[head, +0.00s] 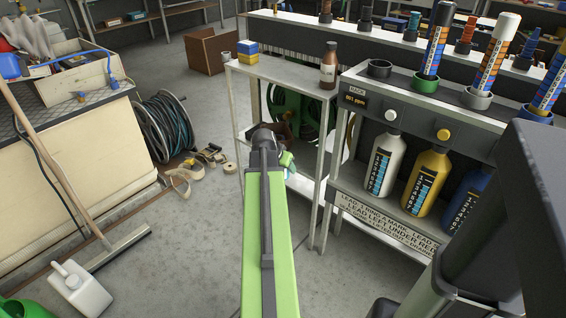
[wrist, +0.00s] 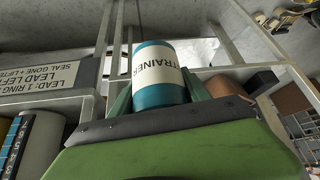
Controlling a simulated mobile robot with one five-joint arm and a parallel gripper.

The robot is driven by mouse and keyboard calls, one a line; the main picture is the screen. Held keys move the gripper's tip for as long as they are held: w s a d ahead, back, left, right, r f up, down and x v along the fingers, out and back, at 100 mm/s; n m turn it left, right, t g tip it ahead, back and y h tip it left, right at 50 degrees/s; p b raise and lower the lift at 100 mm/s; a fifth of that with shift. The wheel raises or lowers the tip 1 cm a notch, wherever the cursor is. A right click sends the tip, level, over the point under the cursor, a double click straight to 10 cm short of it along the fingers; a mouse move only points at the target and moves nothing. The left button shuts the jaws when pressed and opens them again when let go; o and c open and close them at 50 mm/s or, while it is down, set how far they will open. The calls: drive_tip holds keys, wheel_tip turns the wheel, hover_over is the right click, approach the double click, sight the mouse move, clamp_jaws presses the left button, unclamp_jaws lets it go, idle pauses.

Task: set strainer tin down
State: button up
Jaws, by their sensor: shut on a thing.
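In the head view, a small teal and white piece, seemingly the tin (head: 287,160), shows beside the end of my green arm. It is in front of the narrow light rack (head: 285,70), above or near its lower shelf (head: 306,186). My arm hides most of the gripper there. I cannot tell whether the tin touches a shelf.
The rack top holds a yellow and blue block (head: 247,50), a small grey cup (head: 226,56) and a brown bottle (head: 328,65). A bottle stand (head: 400,225) with a lead sign stands right. A hose reel (head: 163,126) and loose straps (head: 180,182) lie left.

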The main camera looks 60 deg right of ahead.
drive_tip(key=d, duration=1.2)
drive_tip(key=s+d, duration=0.1)
drive_tip(key=d, duration=0.5)
wheel_tip(320, 180, down, 4)
drive_tip(key=b, duration=0.3)
drive_tip(key=shift+a+b, duration=0.1)
drive_tip(key=shift+b, duration=0.2)
drive_tip(key=shift+r, duration=0.2)
drive_tip(key=shift+f, duration=0.15)
drive_tip(key=o, duration=1.2)
